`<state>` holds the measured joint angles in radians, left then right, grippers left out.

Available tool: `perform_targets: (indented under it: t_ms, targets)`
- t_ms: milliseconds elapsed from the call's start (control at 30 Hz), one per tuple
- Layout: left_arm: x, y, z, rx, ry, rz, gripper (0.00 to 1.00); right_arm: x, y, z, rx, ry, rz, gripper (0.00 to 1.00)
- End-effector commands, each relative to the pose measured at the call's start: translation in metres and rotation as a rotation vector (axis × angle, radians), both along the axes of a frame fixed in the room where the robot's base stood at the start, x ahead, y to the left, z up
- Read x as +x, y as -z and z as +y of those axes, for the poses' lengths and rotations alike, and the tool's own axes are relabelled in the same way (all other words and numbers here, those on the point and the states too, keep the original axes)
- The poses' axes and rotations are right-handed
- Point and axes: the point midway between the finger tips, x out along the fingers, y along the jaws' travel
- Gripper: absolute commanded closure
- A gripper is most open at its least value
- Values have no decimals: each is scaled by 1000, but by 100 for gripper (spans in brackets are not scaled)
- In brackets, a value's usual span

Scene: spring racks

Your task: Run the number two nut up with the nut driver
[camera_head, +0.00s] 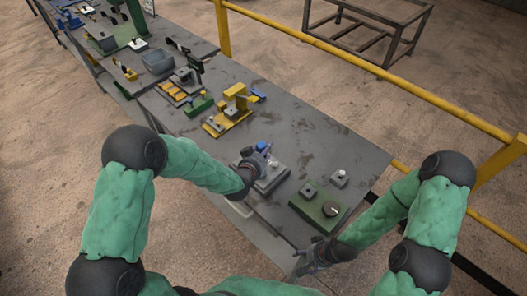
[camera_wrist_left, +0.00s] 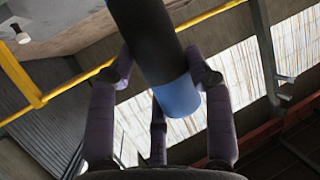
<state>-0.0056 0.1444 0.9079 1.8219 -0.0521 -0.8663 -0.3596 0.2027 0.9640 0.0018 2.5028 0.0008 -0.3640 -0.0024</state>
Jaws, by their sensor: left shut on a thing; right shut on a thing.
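My left gripper (camera_head: 258,160) is over a grey base plate (camera_head: 272,181) on the table. In the left wrist view, its fingers (camera_wrist_left: 160,95) are closed around a black cylinder with a blue end (camera_wrist_left: 178,96), which looks like the nut driver's handle. In the head view a blue part (camera_head: 262,146) shows at these fingers. The driver's working tip and the number two nut are hidden or too small to make out. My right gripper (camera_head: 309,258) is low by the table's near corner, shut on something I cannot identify.
A yellow fixture (camera_head: 232,106) and green block (camera_head: 199,105) stand farther back. A yellow railing (camera_head: 430,95) runs behind the table. The table's right back is clear.

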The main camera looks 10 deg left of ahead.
Motion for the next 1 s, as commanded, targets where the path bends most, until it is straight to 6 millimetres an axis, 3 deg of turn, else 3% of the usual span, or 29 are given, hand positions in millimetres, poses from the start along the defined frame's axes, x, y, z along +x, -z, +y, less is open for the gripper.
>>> perform_targets:
  t_ms: [100,1000]
  targets:
    - [2,-1,0,0,-1,-6,95,-8,3,2,4,-5,19,44]
    - [2,4,0,0,-1,-6,95,-3,8,1,2,-3,8,44]
